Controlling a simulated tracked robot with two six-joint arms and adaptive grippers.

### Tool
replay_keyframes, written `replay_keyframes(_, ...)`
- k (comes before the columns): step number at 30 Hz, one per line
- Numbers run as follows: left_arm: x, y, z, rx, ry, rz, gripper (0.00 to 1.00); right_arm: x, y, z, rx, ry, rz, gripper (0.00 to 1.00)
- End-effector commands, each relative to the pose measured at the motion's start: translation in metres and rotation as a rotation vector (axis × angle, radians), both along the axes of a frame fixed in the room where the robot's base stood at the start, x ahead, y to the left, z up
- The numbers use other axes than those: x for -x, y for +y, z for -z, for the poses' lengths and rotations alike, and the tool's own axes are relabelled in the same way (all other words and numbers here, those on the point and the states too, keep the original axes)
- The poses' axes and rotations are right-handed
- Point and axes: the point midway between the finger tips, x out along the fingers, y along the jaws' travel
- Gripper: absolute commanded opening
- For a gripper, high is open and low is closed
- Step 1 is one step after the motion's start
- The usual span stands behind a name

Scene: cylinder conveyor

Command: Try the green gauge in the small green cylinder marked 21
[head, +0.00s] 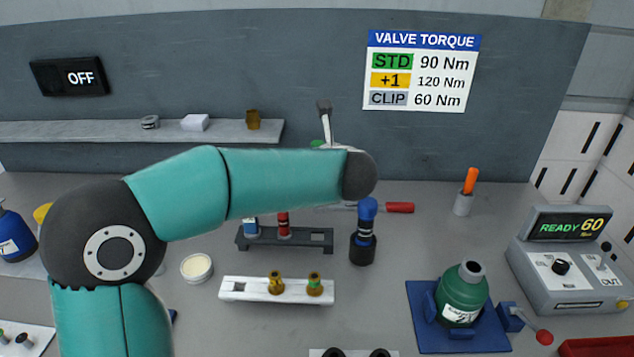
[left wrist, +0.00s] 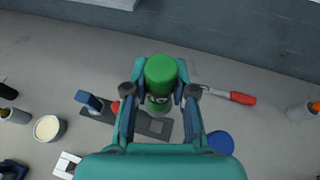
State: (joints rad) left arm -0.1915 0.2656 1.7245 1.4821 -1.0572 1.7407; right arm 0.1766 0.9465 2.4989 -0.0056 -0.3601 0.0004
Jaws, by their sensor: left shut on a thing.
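My left gripper (left wrist: 160,90) is shut on the green gauge (left wrist: 160,73), which has a green round top and a dark mark lower down. In the head view only a sliver of the gauge's green (head: 317,144) shows above my left arm. The gripper is above the back of the bench, over the dark gauge rack (head: 258,243). The small green cylinder (head: 462,293) stands upright in a blue cradle on a blue mat (head: 425,342) at the right. My right gripper is out of view.
The rack holds a blue and a red gauge, with an empty slot at its right end. A blue-topped tool (head: 366,210) stands beside it. A white block (head: 228,289) with brass fittings lies in front. A torque box (head: 575,265) reads READY 60. A red-handled tool (head: 399,207) lies behind.

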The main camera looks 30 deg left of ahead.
Motion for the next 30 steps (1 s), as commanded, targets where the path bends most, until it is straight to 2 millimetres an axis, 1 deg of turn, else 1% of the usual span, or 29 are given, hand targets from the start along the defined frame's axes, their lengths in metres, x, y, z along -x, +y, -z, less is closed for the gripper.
replay_keyframes(1, 0.0, 0.0, -0.01, 0.002, -0.005, 0.0, 0.0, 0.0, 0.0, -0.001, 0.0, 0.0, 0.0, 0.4)
replay_keyframes(3, -0.001, -0.001, -0.019, -0.001, -0.002, 0.003, 0.0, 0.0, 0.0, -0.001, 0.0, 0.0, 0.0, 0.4)
replay_keyframes(7, -0.007, -0.009, -0.029, -0.001, -0.002, 0.046, 0.0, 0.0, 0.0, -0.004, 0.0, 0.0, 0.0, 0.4)
replay_keyframes(8, -0.01, -0.013, -0.031, -0.002, -0.002, 0.068, 0.0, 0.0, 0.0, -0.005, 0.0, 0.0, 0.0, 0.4)
replay_keyframes(11, -0.024, -0.033, -0.035, -0.007, -0.005, 0.173, 0.0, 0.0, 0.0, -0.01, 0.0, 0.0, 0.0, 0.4)
replay_keyframes(14, -0.041, -0.065, -0.037, -0.012, -0.007, 0.329, 0.0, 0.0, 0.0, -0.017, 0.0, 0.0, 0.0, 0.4)
replay_keyframes(17, -0.055, -0.108, -0.038, -0.017, -0.007, 0.525, 0.0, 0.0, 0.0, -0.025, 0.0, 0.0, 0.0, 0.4)
replay_keyframes(18, -0.059, -0.128, -0.038, -0.02, -0.008, 0.608, 0.0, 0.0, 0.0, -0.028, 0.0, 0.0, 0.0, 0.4)
replay_keyframes(20, -0.062, -0.158, -0.038, -0.023, -0.006, 0.736, 0.0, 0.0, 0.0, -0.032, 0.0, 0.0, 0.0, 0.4)
replay_keyframes(21, -0.062, -0.178, -0.037, -0.022, -0.006, 0.821, 0.0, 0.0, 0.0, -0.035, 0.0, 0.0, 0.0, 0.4)
replay_keyframes(23, -0.06, -0.208, -0.037, -0.024, -0.005, 0.946, 0.0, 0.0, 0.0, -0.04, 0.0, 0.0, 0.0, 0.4)
replay_keyframes(24, -0.056, -0.227, -0.036, -0.023, -0.003, 1.026, 0.0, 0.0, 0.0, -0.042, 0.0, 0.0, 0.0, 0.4)
replay_keyframes(27, -0.043, -0.268, -0.035, -0.021, -0.002, 1.21, 0.0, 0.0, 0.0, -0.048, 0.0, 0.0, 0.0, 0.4)
replay_keyframes(30, -0.027, -0.301, -0.033, -0.015, 0.001, 1.362, 0.0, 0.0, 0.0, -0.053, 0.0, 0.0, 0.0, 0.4)
